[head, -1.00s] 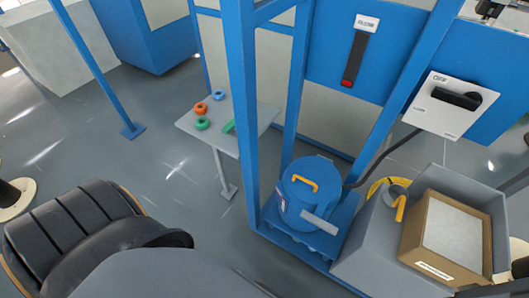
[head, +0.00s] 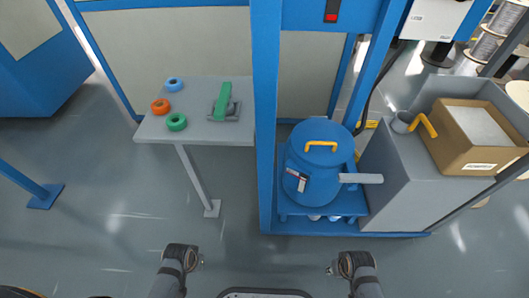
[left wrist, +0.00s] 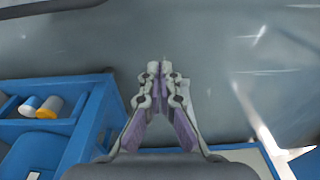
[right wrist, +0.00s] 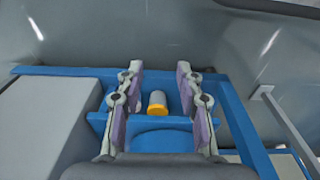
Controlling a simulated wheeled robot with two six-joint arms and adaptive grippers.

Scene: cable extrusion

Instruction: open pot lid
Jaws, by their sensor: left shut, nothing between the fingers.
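The blue pot (head: 305,185) stands upright on a blue frame shelf in the head view. Its round blue lid (head: 322,131) is on top, with a yellow arched handle (head: 321,146). A grey bar (head: 361,178) sticks out from the pot's right side. My left gripper (head: 200,262) is low in the head view, left of the pot and apart from it; its fingers meet, empty, in the left wrist view (left wrist: 166,68). My right gripper (head: 330,269) is below the pot in the picture; its fingers stand apart and empty in the right wrist view (right wrist: 158,72).
A blue upright post (head: 265,120) stands left of the pot. A grey table (head: 205,90) farther left holds coloured rings and a green piece (head: 222,101). A grey cabinet (head: 398,190) with a cardboard box (head: 494,148) stands on the right. The floor in front is clear.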

